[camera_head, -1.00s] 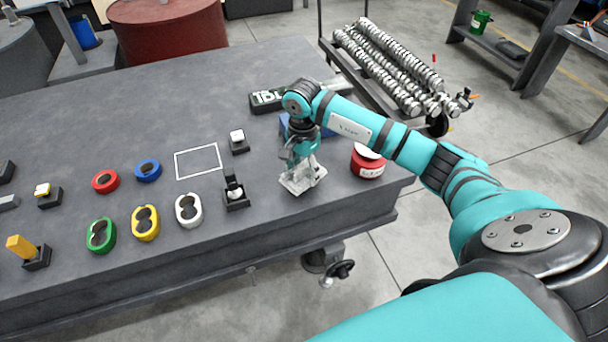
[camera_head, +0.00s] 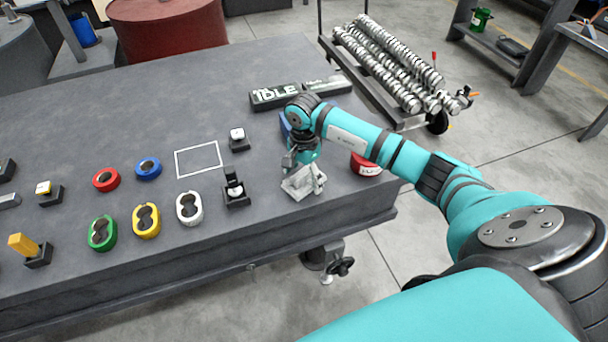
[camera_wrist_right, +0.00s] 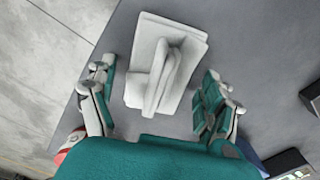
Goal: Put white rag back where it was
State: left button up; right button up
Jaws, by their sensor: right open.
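The white rag (camera_head: 298,187) lies folded on the grey table near its front right edge, with a raised fold in the middle. My right gripper (camera_head: 303,168) is right above it, pointing down. In the right wrist view, the rag (camera_wrist_right: 160,75) lies between the two spread fingers of the gripper (camera_wrist_right: 156,85), with gaps on both sides. The gripper is open and holds nothing. It hides part of the rag in the head view. My left gripper is not in view.
A white square outline (camera_head: 199,160) on the table is empty. Left of the gripper stand a black holder (camera_head: 235,190) and a white oval ring (camera_head: 189,208). A red can (camera_head: 366,165) is close on the right, partly behind my arm. Dark boxes (camera_head: 277,96) lie behind.

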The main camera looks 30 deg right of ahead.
aim_at(304, 172)
jog(key=shift+r, duration=0.15)
notch_tip(304, 172, up, 12)
jog(key=b, duration=0.1)
dwell(0.4)
